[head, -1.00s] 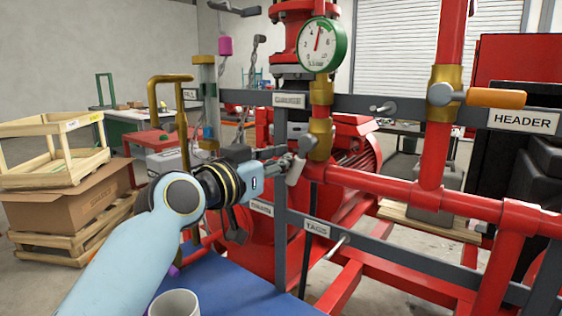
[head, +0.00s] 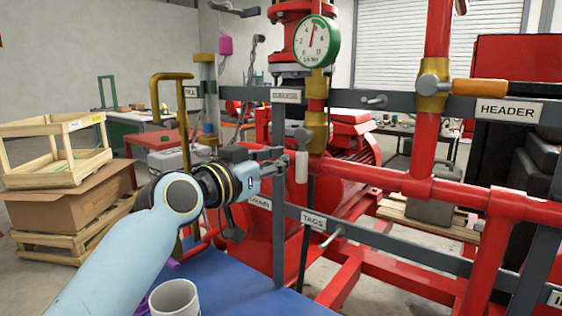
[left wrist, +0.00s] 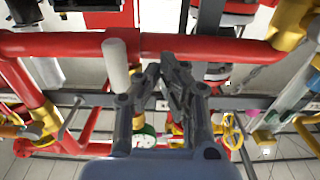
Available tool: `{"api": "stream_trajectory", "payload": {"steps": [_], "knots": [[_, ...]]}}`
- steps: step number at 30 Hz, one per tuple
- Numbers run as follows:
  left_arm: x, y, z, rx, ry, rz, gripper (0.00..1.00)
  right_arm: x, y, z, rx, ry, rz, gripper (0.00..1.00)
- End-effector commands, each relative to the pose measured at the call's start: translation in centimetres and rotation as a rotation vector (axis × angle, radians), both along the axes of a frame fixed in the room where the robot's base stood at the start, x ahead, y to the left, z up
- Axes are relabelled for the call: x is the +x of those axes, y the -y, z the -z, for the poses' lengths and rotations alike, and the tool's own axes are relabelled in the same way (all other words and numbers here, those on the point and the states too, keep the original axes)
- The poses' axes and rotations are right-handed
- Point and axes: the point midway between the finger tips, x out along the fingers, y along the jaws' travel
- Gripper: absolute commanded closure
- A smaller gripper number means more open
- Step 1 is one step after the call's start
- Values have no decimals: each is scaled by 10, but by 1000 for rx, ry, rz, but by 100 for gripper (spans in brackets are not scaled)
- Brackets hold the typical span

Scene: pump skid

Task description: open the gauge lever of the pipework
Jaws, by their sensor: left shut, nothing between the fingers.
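The gauge lever (head: 301,167) has a pale grip and hangs straight down from its grey pivot on the brass valve (head: 315,132) below the round green-rimmed gauge (head: 317,42). The gauge's needle points nearly up. My left gripper (head: 283,159) is shut and empty, just left of the lever grip in the head view. In the left wrist view the closed fingers (left wrist: 167,82) are right beside the pale lever grip (left wrist: 117,65). I cannot tell whether they touch it. My right gripper is not in view.
Red pipework and a grey rail with a GAUGE label (head: 287,96) surround the lever. An orange-handled valve (head: 480,87) sits by the HEADER label at right. A white mug (head: 174,298) stands on the blue surface below my arm. A brass pipe (head: 155,110) rises at left.

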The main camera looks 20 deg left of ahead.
Motion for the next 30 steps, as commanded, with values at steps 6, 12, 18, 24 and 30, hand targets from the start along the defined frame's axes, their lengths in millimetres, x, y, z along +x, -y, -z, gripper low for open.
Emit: {"api": "stream_trajectory", "payload": {"steps": [6,12,18,24,30], "knots": [[-24,-8,0,2,-3,0,100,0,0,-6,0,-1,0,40],[-45,-14,0,3,-1,0,100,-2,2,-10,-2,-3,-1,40],[-66,-21,0,3,-1,0,100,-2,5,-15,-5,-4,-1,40],[-79,-25,-1,2,1,1,100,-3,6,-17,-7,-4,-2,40],[-80,-25,-1,1,0,0,100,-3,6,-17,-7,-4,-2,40]]}}
